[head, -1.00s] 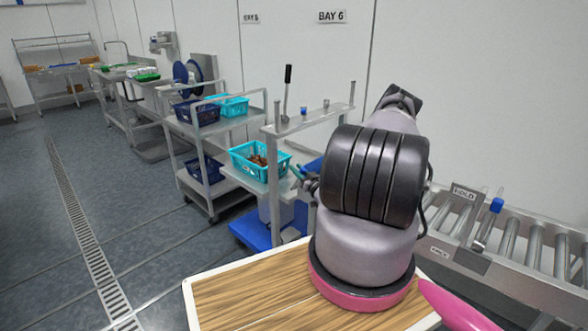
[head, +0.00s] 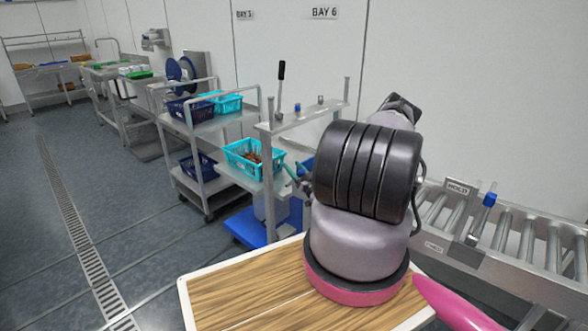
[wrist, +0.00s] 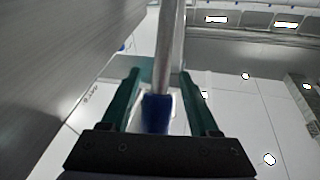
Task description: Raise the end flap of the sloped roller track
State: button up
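The sloped roller track (head: 500,268) runs along the right of the head view, with metal rollers and a HOLD plate (head: 457,200). A blue-gripped rod (head: 489,199) stands beside that plate. My arm hides the track's left part, and I cannot clearly make out the end flap. In the wrist view, my gripper (wrist: 160,76) has its two dark green fingers apart. A metal bar with a blue end (wrist: 156,113) lies between them, with a gap on each side. I cannot tell whether this bar belongs to the flap. The fingers are mostly hidden behind my arm in the head view.
A metal frame with a black-handled lever (head: 281,85) stands left of my arm, beside a turquoise crate (head: 240,160) of dates. A cart (head: 203,133) with crates is farther left. A blue platform (head: 246,226) lies on the floor. The left floor is clear.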

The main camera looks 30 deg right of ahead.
jog(key=v, duration=1.1)
dwell(0.4)
